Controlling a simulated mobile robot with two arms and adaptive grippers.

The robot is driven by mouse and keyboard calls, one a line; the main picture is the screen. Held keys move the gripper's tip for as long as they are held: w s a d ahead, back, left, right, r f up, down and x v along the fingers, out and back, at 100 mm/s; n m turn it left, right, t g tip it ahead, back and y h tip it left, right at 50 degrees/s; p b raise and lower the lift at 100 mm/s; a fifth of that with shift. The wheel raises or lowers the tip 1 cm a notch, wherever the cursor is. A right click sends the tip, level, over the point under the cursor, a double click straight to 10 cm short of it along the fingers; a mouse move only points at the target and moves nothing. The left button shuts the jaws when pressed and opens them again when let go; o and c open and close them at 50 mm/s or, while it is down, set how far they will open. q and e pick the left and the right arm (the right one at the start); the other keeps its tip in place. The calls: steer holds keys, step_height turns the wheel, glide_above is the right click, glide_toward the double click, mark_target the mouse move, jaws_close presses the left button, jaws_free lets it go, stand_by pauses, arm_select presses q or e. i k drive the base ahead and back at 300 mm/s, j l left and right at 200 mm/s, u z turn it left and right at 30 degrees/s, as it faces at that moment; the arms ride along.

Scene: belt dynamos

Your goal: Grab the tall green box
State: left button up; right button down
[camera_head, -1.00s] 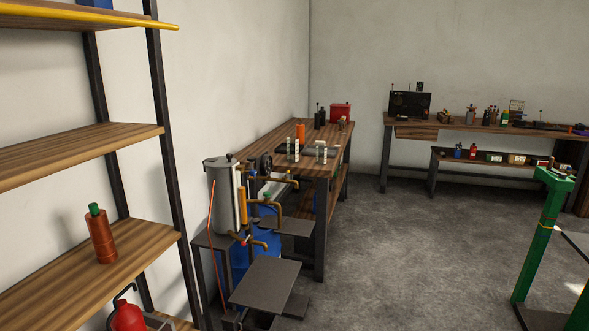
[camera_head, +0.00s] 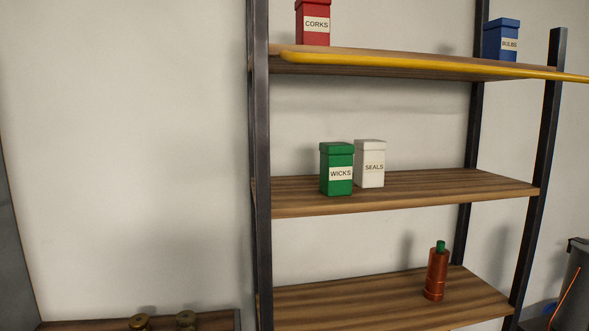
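A tall green box (camera_head: 337,182) with a lid and a white label reading WICKS stands upright on the middle shelf (camera_head: 430,194) of a shelving unit. A white box (camera_head: 370,165) labelled SEALS stands close beside it on the right, slightly farther back. I cannot tell whether the two touch. Neither of my grippers is in view.
On the top shelf (camera_head: 410,64), edged by a yellow bar, stand a red CORKS box (camera_head: 314,24) and a blue BULBS box (camera_head: 502,42). A copper bottle (camera_head: 436,275) stands on the lower shelf (camera_head: 350,304). Dark uprights (camera_head: 262,170) flank the shelves. The middle shelf's right half is clear.

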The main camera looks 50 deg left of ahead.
mark_target(336, 158)
steer(key=l+u, duration=0.1)
steer(key=u, duration=1.75)
